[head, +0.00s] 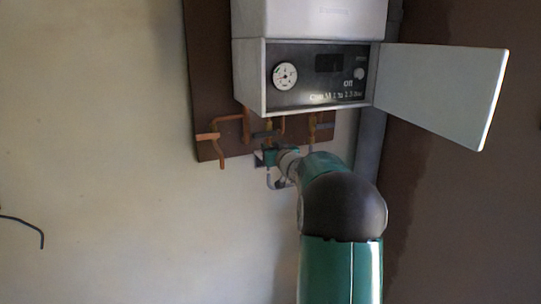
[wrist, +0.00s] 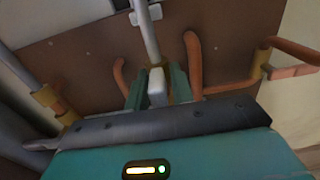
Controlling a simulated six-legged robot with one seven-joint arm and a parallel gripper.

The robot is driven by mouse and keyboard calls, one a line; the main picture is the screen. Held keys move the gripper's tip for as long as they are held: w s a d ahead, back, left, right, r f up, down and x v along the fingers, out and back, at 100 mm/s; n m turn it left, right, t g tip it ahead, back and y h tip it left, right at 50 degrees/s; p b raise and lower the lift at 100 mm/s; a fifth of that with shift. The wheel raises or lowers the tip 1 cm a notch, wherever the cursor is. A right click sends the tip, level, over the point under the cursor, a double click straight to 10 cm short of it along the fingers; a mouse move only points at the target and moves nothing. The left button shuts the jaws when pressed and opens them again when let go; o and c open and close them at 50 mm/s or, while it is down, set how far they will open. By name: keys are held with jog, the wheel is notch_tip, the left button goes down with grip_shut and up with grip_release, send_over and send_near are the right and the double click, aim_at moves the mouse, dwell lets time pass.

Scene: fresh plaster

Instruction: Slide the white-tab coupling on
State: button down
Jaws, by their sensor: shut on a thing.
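In the wrist view my gripper (wrist: 158,92) has its two green fingers closed on a pale grey-white block (wrist: 157,82), which looks like the coupling. A grey pipe or hose (wrist: 148,38) runs up from this block. A small white piece (wrist: 146,13) sits on that line near the top edge; I cannot tell whether it is the tab. In the head view my gripper (head: 266,157) is under the boiler, among the pipe ends, and the held part is too small to make out. Whether the coupling is on a pipe end is not clear.
Copper pipes (wrist: 194,65) stand on both sides of the fingers, in front of a brown board (wrist: 90,55). The white boiler (head: 310,20) has a gauge panel and an open door (head: 440,90) to the right. A dark wire (head: 25,222) sticks out at far left.

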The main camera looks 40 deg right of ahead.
jog(key=c, duration=1.4)
grip_release()
jog(key=shift+r, duration=0.35)
jog(key=shift+c, duration=0.2)
jog(key=shift+f, duration=0.15)
jog(key=v, duration=1.3)
jog(key=shift+s, duration=0.35)
jog(key=shift+a, duration=0.1)
